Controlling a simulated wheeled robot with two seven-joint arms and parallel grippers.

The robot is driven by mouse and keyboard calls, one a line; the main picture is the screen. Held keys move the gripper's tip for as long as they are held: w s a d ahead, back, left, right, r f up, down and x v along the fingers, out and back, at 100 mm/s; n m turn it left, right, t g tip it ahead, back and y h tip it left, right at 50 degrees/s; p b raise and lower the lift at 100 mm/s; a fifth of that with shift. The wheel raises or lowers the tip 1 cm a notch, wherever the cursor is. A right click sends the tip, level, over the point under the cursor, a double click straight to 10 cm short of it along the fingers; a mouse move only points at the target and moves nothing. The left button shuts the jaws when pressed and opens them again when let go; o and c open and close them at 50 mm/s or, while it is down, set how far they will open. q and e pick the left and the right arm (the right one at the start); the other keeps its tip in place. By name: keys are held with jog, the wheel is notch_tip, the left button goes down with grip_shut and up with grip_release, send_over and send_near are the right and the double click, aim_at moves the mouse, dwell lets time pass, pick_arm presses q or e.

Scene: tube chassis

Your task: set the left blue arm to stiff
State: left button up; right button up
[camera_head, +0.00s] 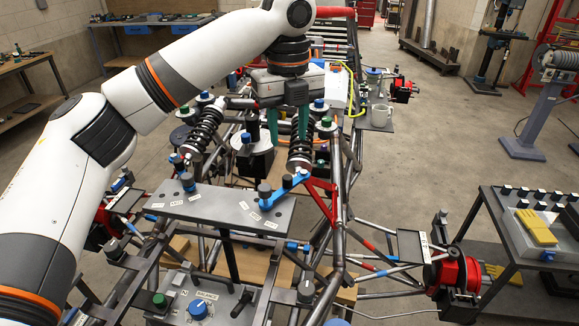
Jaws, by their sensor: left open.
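A grey plate (222,205) lies across the front of the tube chassis and carries two blue arms with small white labels beside them. The left blue arm (187,182) is short in view, with a dark knob on top. It points back toward the left spring damper (203,130). The label text is too small to read. The right blue arm (285,190) slants up to the right. My left gripper (288,130) hangs with green fingers pointing down, open and apart, behind and right of the left blue arm, near the right spring damper (301,150). It touches neither blue arm. My right gripper is not in view.
A lower panel with a blue knob (197,308) sits in front of the plate. Chassis tubes run on both sides. A dark cart (530,235) stands at the right.

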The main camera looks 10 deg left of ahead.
aim_at(287, 177)
pick_arm(q)
jog(key=f, duration=0.2)
jog(key=f+p, duration=0.1)
jog(key=shift+s+a+f, duration=0.1)
jog(key=shift+s+f, duration=0.05)
jog(key=shift+s, duration=0.1)
jog(key=f, duration=0.3)
jog(key=f+p, duration=0.1)
jog(key=f, duration=0.1)
jog(key=shift+w+f, duration=0.2)
jog(key=shift+f, duration=0.8)
pick_arm(e)
jog(key=shift+s+a+r, duration=0.1)
jog(key=shift+r, duration=1.35)
pick_arm(q)
grip_shut()
jog(key=shift+p, duration=0.35)
pick_arm(e)
jog(key=shift+s, duration=0.15)
